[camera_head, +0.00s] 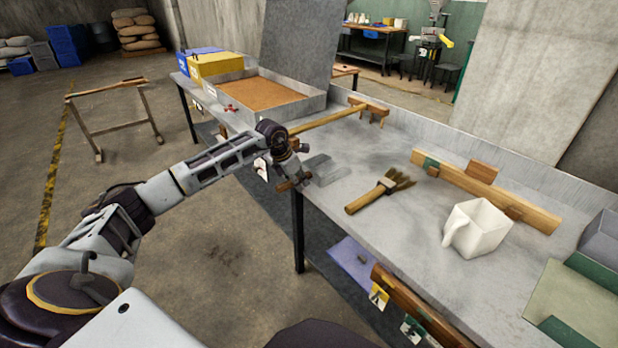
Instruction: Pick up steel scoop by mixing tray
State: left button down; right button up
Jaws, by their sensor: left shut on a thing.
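The steel scoop (326,170) is a grey metal piece at the table's front edge, in the middle of the head view. A short brown handle seems to run from it to the left, under my gripper. My left gripper (287,178) is at this handle and shut on it; the fingers partly hide the grip. I cannot tell whether the scoop touches the table. The mixing tray (310,104), a grey metal tray with orange-brown grain, stands farther back to the left. My right gripper is not in view.
A wooden rake (335,117) lies behind my gripper. A brush (380,190), a white jug (477,228) and a wooden rail (487,190) are to the right. A yellow bin (215,66) stands beyond the tray. The table around the brush is partly clear.

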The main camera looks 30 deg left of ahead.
pick_arm(q)
jog(key=shift+r, duration=0.1)
jog(key=shift+r, duration=0.5)
notch_tip(320, 180, up, 8)
jog(key=shift+p, duration=1)
jog(key=shift+r, duration=0.7)
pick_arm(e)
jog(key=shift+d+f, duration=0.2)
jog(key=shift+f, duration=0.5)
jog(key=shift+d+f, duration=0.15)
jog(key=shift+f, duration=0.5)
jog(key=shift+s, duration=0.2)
pick_arm(q)
jog(key=c, duration=1.9)
grip_release()
grip_shut()
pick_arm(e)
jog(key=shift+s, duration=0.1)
